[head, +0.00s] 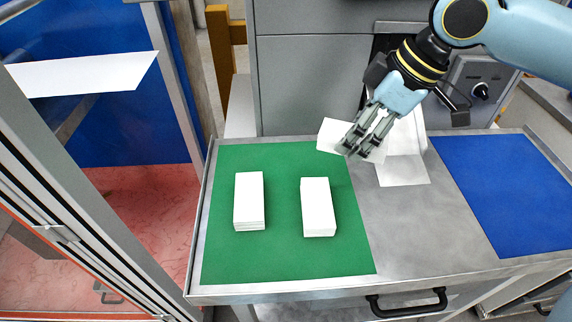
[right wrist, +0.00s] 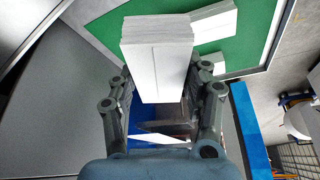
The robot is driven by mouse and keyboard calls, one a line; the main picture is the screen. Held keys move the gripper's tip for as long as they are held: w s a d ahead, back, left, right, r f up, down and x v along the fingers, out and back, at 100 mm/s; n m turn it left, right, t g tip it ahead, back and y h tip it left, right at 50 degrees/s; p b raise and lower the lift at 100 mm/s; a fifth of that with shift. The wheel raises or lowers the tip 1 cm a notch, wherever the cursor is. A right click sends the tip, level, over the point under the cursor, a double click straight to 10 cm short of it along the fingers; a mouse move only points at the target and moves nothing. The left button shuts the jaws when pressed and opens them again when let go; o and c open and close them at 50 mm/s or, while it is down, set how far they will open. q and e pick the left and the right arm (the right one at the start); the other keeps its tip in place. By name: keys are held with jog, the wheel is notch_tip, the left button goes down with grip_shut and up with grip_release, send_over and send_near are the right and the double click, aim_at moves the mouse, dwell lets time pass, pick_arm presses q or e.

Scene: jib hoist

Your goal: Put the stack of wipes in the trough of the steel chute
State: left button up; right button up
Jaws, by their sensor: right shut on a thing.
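My right gripper (head: 352,148) is shut on a stack of white wipes (head: 333,133), above the far right edge of the green mat. In the right wrist view the held stack (right wrist: 157,45) sits between the fingers (right wrist: 160,95). A pale bent sheet form (head: 403,171), which looks like the steel chute, stands right of and behind the gripper on the bench. My arm partly hides it, so its trough cannot be made out clearly. Two other white stacks, the left one (head: 249,202) and the right one (head: 318,208), lie apart on the green mat. My left gripper is not in view.
The green mat (head: 285,260) covers the left of the steel bench (head: 400,235), and a blue mat (head: 515,190) lies at the right. The bench between them is clear in front. A grey cabinet (head: 310,70) stands behind. A framed enclosure with a white panel (head: 85,75) is at left.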

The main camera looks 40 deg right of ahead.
aim_at(337, 126)
jog(key=w, duration=0.1)
jog(key=w+a+f, duration=0.1)
jog(key=w+f, duration=0.1)
jog(key=w, duration=0.1)
jog(key=shift+w+a+f+b, duration=0.1)
jog(key=shift+a+f+b, duration=0.15)
jog(key=shift+a+b, duration=0.15)
jog(key=w+f, duration=0.1)
jog(key=w, duration=0.1)
jog(key=w+a+f, duration=0.1)
jog(key=w, duration=0.1)
jog(key=w+f, duration=0.1)
jog(key=w, duration=0.1)
jog(key=shift+a+f, duration=0.3)
jog(key=shift+f, duration=0.1)
jog(key=shift+w+a+f, duration=0.1)
jog(key=shift+w+f, duration=0.1)
jog(key=shift+w, duration=0.05)
notch_tip(337, 126, down, 3)
jog(key=shift+f, duration=0.5)
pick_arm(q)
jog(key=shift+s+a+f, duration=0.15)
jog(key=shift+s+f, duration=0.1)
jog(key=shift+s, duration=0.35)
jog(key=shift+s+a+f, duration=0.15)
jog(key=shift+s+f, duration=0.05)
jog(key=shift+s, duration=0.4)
pick_arm(e)
jog(key=shift+f, duration=0.1)
jog(key=o, duration=1.3)
